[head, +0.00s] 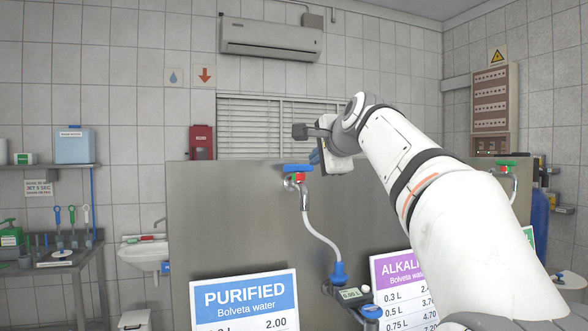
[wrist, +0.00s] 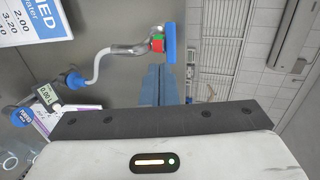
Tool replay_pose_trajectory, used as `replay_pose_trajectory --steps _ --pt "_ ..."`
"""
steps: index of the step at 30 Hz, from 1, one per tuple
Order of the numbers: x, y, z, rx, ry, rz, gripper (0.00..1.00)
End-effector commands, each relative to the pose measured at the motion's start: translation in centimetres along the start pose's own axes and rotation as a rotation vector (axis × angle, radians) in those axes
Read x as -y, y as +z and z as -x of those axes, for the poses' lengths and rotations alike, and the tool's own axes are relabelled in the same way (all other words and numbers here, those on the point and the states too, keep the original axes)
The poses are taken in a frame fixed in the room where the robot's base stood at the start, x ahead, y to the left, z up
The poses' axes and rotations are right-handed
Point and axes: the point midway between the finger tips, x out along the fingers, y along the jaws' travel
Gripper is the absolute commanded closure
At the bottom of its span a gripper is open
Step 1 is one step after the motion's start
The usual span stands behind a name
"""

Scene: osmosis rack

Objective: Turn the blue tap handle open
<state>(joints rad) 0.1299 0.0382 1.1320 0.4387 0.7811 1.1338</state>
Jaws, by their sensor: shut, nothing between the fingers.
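The blue tap handle (head: 297,168) lies level across the top of a chrome tap (head: 304,196) on the steel panel, with a red and green collar below it. A white hose (head: 323,234) runs from the spout down to a blue fitting (head: 338,273). My gripper (head: 315,157) is just right of the handle's right end in the head view. In the wrist view my gripper (wrist: 161,68) has its blue-grey fingers together and empty. Their tips are at the near end of the handle (wrist: 170,43); I cannot tell whether they touch it.
A small meter (head: 351,294) reads 0.00 L beside the fitting. Blue PURIFIED (head: 245,300) and purple ALKALINE (head: 395,275) price signs stand in front of the steel panel (head: 225,215). A second tap with a green handle (head: 506,163) is at right, beyond my arm.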

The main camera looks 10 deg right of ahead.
Motion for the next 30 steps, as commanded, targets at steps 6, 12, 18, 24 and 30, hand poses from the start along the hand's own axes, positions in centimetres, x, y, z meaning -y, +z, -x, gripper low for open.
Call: replay_pose_trajectory --steps 6,12,18,24,30 --pt "0.7 0.0 -2.0 0.004 -0.01 -0.015 1.0" --pt "0.8 0.1 -6.2 0.005 -0.007 -0.015 1.0" --pt "0.8 0.1 -10.4 0.004 -0.008 -0.013 1.0" --pt "1.8 0.1 -12.8 0.003 -0.01 -0.013 1.0" --pt "1.9 0.1 -13.7 0.003 -0.011 -0.013 1.0"
